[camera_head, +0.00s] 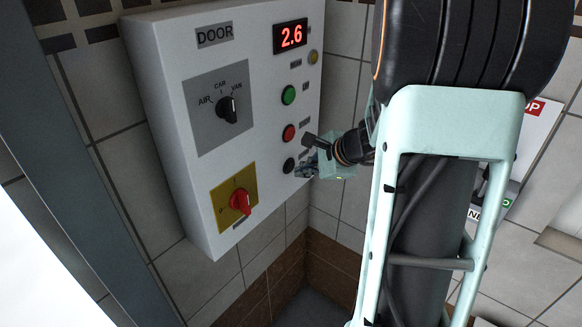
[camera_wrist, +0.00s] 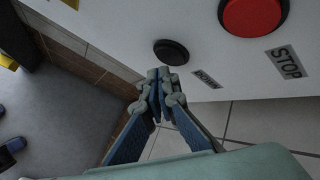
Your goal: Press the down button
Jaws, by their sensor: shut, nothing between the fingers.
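The down button is a round black button (camera_head: 289,165) at the bottom of the button column on a white control box (camera_head: 172,100). In the wrist view the black button (camera_wrist: 171,50) is just beyond my fingertips, with a small label (camera_wrist: 207,79) beside it that looks like DOWN. My gripper (camera_head: 305,169) is shut and empty, close to the box face beside the black button. In the wrist view my gripper's fingertips (camera_wrist: 160,76) meet just below the button and appear apart from it. The exact gap in depth is hard to tell.
A red button (camera_head: 289,132), labelled STOP in the wrist view, and a green button (camera_head: 288,95) sit above. A display (camera_head: 290,36) reads 2.6. A black selector knob (camera_head: 227,110) and red rotary switch (camera_head: 240,201) are on the left. Tiled walls surround the box.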

